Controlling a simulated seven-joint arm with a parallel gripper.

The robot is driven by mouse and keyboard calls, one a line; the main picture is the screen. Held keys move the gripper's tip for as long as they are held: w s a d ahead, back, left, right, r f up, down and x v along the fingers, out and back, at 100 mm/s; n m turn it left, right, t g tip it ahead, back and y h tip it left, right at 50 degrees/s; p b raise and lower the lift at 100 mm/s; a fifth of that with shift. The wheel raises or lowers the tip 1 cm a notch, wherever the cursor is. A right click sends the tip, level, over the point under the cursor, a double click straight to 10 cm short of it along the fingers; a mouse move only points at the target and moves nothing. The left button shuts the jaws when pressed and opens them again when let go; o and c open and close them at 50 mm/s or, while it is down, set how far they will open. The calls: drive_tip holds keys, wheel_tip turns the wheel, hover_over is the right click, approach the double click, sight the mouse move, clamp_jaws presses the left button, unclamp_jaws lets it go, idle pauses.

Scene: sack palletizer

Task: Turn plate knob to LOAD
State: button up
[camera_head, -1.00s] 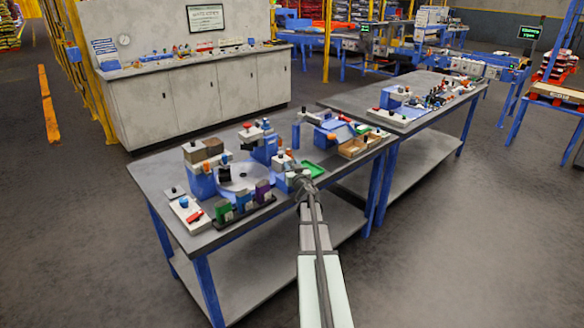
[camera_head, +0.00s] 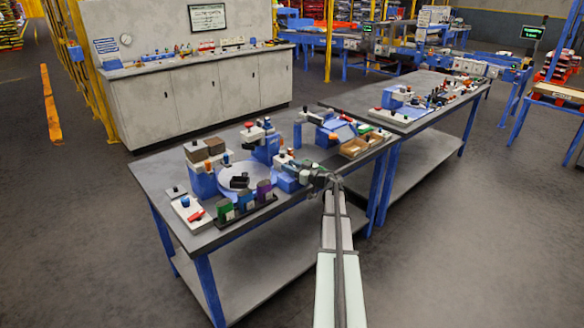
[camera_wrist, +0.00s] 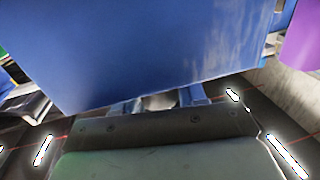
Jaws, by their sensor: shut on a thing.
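My gripper (camera_head: 321,181) is at the front edge of the near bench, beside a blue block (camera_head: 290,182) to the right of the round plate (camera_head: 262,170). In the wrist view, my gripper's two fingers (camera_wrist: 158,102) are shut on a pale rounded part (camera_wrist: 156,102), just under a large blue face (camera_wrist: 170,50). This part may be the plate knob; its markings and any LOAD label are hidden or too small to read. A dark piece (camera_head: 239,182) lies on the plate.
A black rack with green, blue and purple boxes (camera_head: 245,201) stands at the bench front, left of my gripper. A wooden tray (camera_head: 354,148) lies behind to the right. A second bench (camera_head: 345,103) adjoins. The floor at right is clear.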

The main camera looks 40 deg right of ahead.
drive_tip(key=n+g+y, duration=0.1)
drive_tip(key=y, duration=0.1)
drive_tip(key=n+g+y, duration=0.1)
drive_tip(key=n+y, duration=0.2)
drive_tip(key=y, duration=0.1)
drive_tip(key=shift+s+a+n+g+y, duration=0.1)
drive_tip(key=shift+a+n+g+y, duration=0.2)
drive_tip(key=shift+g, duration=0.1)
drive_tip(key=shift+a+y, duration=0.1)
drive_tip(key=shift+y, duration=0.2)
drive_tip(key=o, duration=1)
drive_tip(key=shift+c, duration=0.2)
drive_tip(key=shift+s, duration=0.15)
drive_tip(key=v, duration=1.3)
drive_tip(key=shift+s+d, duration=0.25)
drive_tip(key=shift+r+n, duration=0.15)
drive_tip(key=shift+n, duration=0.15)
